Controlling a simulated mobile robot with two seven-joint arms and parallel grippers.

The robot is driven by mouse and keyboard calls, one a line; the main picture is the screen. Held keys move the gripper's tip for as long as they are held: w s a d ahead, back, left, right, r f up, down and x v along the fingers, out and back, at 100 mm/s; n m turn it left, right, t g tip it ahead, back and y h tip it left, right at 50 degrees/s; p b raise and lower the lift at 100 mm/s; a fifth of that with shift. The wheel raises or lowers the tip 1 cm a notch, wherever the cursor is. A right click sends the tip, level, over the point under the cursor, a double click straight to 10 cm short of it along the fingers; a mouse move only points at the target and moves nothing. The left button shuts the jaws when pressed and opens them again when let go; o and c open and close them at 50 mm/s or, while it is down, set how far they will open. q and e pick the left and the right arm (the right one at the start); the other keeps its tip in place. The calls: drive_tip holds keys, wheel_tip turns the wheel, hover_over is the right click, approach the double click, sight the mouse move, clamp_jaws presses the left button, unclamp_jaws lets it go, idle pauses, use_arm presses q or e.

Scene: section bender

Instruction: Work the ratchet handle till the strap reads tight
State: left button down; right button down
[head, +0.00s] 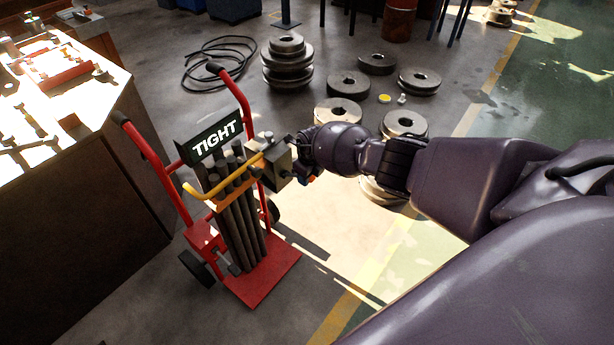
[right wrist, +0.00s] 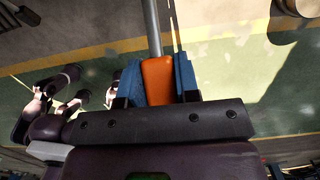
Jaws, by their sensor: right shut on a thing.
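A red hand truck (head: 262,285) holds several dark upright bars (head: 238,222), with a yellow strap (head: 225,190) across them. A dark sign (head: 215,138) above the bars reads "TIGHT". A grey ratchet box (head: 277,166) sits at the strap's right end. My right gripper (head: 304,176) is beside the box on its right. In the right wrist view its blue fingers (right wrist: 158,80) are shut on the orange grip of the ratchet handle (right wrist: 158,78), with a grey shaft (right wrist: 152,25) running away from it. My left gripper is not in view.
A workbench (head: 95,130) with tools stands at the left. Several round steel rollers (head: 287,65) lie and stack on the floor behind, near a coiled black hose (head: 215,62). The floor in front right of the truck is clear.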

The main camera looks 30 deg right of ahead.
drive_tip(key=c, duration=1)
unclamp_jaws()
drive_tip(key=shift+c, duration=0.2)
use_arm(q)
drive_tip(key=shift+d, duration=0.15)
use_arm(e)
drive_tip(key=shift+o, duration=1)
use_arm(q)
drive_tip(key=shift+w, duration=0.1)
use_arm(e)
drive_tip(key=shift+r, duration=0.3)
wheel_tip(320, 180, up, 4)
drive_tip(key=shift+d+r+p, duration=0.15)
drive_tip(key=shift+p, duration=0.9)
drive_tip(key=r, duration=0.1)
drive_tip(key=r+p, duration=0.1)
drive_tip(key=r, duration=0.1)
drive_tip(key=s+r+p, duration=0.1)
drive_tip(key=r, duration=0.1)
drive_tip(key=shift+d, duration=0.1)
drive_tip(key=shift+s+r, duration=0.1)
drive_tip(key=shift+r, duration=0.35)
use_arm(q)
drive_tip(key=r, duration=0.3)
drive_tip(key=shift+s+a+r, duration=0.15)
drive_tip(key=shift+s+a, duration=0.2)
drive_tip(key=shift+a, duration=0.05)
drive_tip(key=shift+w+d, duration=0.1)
